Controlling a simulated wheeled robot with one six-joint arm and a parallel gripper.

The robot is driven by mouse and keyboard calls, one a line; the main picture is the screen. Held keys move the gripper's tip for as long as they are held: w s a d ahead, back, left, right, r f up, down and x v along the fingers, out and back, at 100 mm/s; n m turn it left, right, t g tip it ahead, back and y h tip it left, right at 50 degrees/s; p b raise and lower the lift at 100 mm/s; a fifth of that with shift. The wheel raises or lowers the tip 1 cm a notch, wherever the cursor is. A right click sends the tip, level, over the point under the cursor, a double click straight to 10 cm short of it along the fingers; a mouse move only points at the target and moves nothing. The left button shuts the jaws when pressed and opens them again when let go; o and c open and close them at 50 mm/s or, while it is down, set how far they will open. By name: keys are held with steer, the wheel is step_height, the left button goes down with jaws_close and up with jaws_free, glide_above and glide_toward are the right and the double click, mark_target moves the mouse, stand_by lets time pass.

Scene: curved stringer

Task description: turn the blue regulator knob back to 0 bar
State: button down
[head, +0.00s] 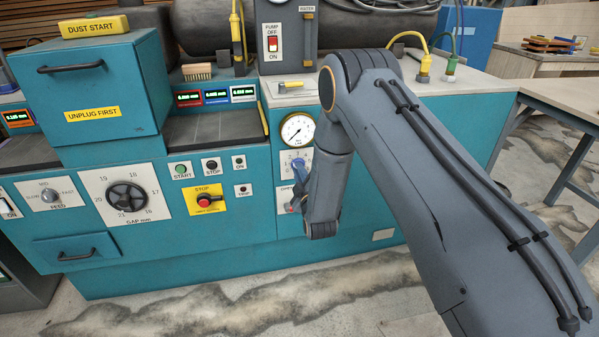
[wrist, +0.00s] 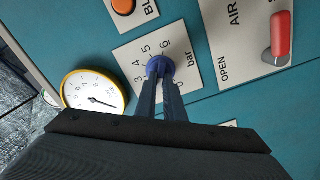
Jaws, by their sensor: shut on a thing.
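The blue regulator knob (wrist: 160,62) sits on a white plate (wrist: 127,60) marked with numbers and "bar" in the wrist view. My gripper (wrist: 161,80) is shut on the knob, its two dark fingers on either side of it. The fingers hide part of the scale, and I cannot read the knob's setting. In the head view the knob (head: 298,164) shows small on its plate below the gauge, partly hidden by my wrist. The round pressure gauge (wrist: 94,90) is beside the plate; its needle is off to one side. The gauge also shows in the head view (head: 297,129).
A red lever (wrist: 281,38) on an "AIR" plate marked "OPEN" is close to the knob. An orange button (wrist: 123,6) is on another plate nearby. In the head view, a red stop button (head: 204,201) and a black handwheel (head: 127,197) are further left on the teal machine.

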steer(key=n, duration=0.8)
steer(key=f+n, duration=0.1)
steer(key=n, duration=0.3)
stand_by(0.6)
steer(key=c, duration=1.9)
jaws_free()
steer(key=shift+o, duration=0.2)
steer(key=v, duration=0.7)
steer(key=shift+s+d, duration=0.2)
steer(key=shift+s, duration=0.2)
